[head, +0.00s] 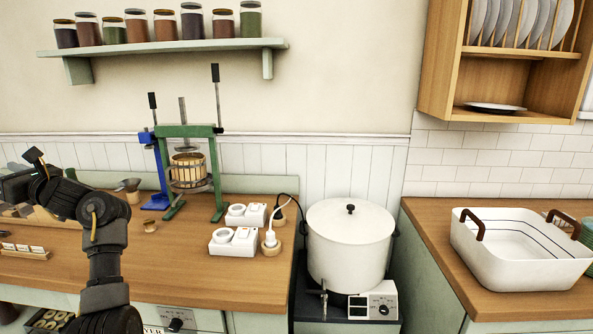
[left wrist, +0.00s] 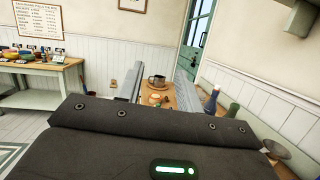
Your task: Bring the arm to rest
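My left arm (head: 104,235) rises from the bottom left of the head view and bends toward the left edge over the wooden counter. Its wrist end is at that edge, and the fingertips cannot be made out there. In the left wrist view, my left gripper (left wrist: 161,88) shows two grey fingers well apart, with nothing held between them. Beyond the fingers, a dark pot (left wrist: 157,80) stands on a wooden surface. My right arm and gripper are in neither view.
The left counter (head: 180,265) holds a green press (head: 217,170), white sockets (head: 233,242) and a small rack (head: 25,252). A white lidded pot (head: 350,245) stands right of it. A white basin (head: 520,255) sits on the right counter. A jar shelf (head: 160,48) hangs above.

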